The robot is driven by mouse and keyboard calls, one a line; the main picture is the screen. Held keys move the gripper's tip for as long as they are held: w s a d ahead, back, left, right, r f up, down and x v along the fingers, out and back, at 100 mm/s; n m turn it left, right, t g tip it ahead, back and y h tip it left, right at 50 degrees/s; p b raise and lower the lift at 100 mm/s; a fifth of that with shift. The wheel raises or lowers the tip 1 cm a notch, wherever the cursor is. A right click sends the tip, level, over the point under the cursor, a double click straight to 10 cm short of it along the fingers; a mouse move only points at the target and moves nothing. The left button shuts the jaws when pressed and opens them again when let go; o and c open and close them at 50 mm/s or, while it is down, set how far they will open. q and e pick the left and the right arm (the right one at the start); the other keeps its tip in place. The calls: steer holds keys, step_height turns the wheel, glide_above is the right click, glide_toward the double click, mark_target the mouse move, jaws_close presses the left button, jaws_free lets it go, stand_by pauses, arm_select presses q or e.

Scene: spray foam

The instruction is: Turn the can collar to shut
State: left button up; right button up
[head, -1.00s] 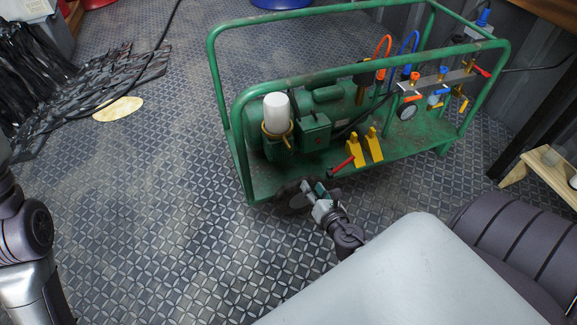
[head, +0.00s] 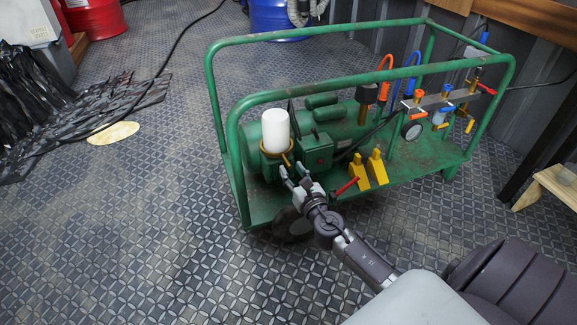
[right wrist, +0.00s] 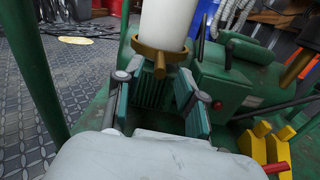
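The white can (head: 276,128) stands upright on the green machine. The brass collar (head: 268,153) sits around its base, with a short lever pointing towards my right gripper. In the right wrist view the can (right wrist: 168,22) is cut off at the top, and the collar (right wrist: 140,48) shows its lever (right wrist: 160,66) between and beyond the fingers. My right gripper (head: 291,173) is open and just short of the collar. Its two fingers also show apart in the right wrist view (right wrist: 157,97), with nothing held between them. My left gripper is out of view.
A green tube frame (head: 345,82) surrounds the machine; its front rail passes near the can. A green box (head: 316,152) stands right of the collar. Yellow wedges (head: 359,172) and a red handle (head: 347,186) lie right of my gripper. Open floor (head: 130,220) lies left.

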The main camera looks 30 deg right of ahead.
mark_target(289, 163)
steer(key=shift+w+d, duration=0.15)
steer(key=shift+w, duration=0.65)
steer(key=shift+w+d, duration=0.15)
steer(key=shift+w, duration=0.65)
jaws_close()
